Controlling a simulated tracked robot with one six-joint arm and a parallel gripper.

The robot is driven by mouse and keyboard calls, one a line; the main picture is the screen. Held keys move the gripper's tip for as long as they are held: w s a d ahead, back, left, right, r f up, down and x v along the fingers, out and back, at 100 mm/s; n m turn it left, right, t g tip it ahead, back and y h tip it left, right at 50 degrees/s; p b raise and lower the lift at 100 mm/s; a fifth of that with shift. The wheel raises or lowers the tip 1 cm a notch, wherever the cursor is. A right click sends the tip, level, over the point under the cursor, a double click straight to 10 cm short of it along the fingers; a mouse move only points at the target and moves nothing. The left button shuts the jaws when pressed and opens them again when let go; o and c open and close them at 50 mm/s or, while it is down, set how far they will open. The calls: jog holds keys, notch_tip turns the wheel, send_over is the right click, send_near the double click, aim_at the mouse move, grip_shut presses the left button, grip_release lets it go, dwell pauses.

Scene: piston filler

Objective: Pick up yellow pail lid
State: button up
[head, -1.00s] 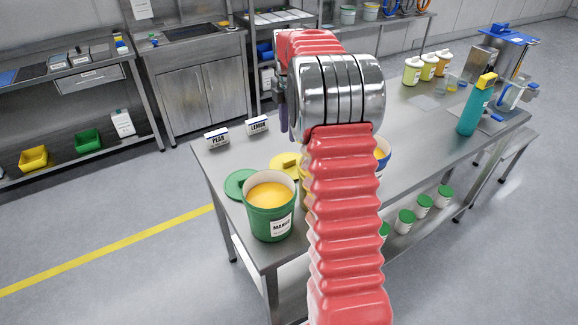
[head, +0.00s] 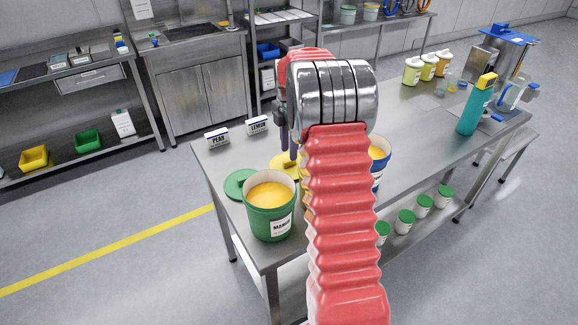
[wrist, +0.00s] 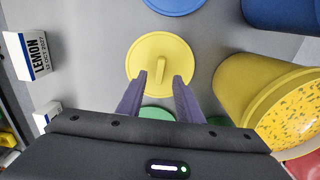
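The yellow pail lid (wrist: 150,52) lies flat on the steel table, a round disc with a raised bar handle on top. In the head view the lid (head: 281,167) is partly hidden by my arm and gripper. My gripper (wrist: 159,88) is open in the wrist view, its two purple fingers apart at the near edge of the lid, with the handle between and just ahead of the tips. In the head view the fingers (head: 289,152) point down over the lid. Nothing is held.
A yellow pail (wrist: 232,82) stands close at the right, a blue pail (wrist: 285,14) beyond it. A blue lid (wrist: 176,4) and green lid (wrist: 155,113) lie nearby. The green mango pail (head: 269,212) and the lemon (head: 258,124) and pear (head: 217,137) signs stand on the table.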

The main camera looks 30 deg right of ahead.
aim_at(289, 164)
notch_tip(289, 164, down, 4)
jog(key=shift+d+f, duration=0.1)
jog(key=shift+c, duration=0.2)
dwell(0.4)
grip_shut()
